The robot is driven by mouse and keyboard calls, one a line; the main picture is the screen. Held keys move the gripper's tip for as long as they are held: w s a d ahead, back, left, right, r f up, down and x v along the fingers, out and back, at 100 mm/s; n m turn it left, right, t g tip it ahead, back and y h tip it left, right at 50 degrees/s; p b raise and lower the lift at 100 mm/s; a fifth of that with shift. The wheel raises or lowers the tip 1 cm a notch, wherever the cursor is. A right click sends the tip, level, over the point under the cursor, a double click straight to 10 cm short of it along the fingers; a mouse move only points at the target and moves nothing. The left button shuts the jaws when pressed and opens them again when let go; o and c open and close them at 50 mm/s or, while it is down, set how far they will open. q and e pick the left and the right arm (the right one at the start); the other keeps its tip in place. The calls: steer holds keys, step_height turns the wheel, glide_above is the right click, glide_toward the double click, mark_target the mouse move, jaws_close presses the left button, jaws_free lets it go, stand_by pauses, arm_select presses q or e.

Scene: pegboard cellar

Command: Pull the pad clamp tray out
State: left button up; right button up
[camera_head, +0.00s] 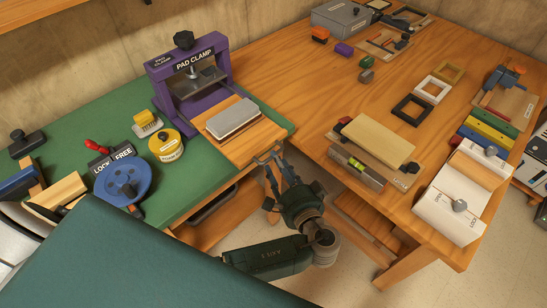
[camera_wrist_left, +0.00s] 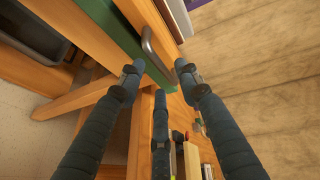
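The purple pad clamp (camera_head: 158,78) stands on the green bench top. Its wooden tray (camera_head: 258,142) lies in front of it, bearing a grey block with a pale base (camera_head: 233,118). The tray's metal handle (camera_head: 263,156) is at its front end, near the bench edge. My left gripper (camera_head: 270,167) is at this handle. In the left wrist view its fingers (camera_wrist_left: 158,72) are spread open, and the handle (camera_wrist_left: 154,48) shows just beyond and between the fingertips, not gripped. Whether any finger touches it is unclear. My right gripper is not in view.
A yellow round tin (camera_head: 166,146), a yellow brush (camera_head: 146,123) and a blue dial (camera_head: 124,182) stand left of the tray. To the right, a board with a tan block (camera_head: 377,141) sits near the wooden bench edge. Open floor lies below my gripper.

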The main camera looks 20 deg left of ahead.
arm_select(q)
steer(key=v, duration=0.8)
steer(key=shift+a, duration=0.1)
steer(key=s+a+f+m+g+h, duration=0.1)
steer(key=s+f+g+h, duration=0.15)
steer(key=f, duration=0.85)
steer(key=s+a+f+m+g+h, duration=0.15)
steer(key=s+f, duration=0.25)
steer(key=f, duration=0.7)
steer(key=s+a+f+g+h, duration=0.2)
steer(key=s+f, duration=0.2)
steer(key=f, duration=0.7)
steer(key=s+a+f+n+g+h, duration=0.1)
steer(key=s+f+n, duration=0.1)
steer(key=s+f, duration=0.3)
steer(key=s+a+f+n+g+h, duration=0.1)
steer(key=s+f, duration=0.4)
steer(key=s, duration=0.7)
steer(key=s+a+f+n+g+h, duration=0.2)
steer(key=s+f+n, duration=0.3)
steer(key=s, duration=0.4)
steer(key=shift+s+a+f+h, duration=0.35)
steer(key=shift+a+f+h, duration=0.05)
steer(key=shift+a+h, duration=0.2)
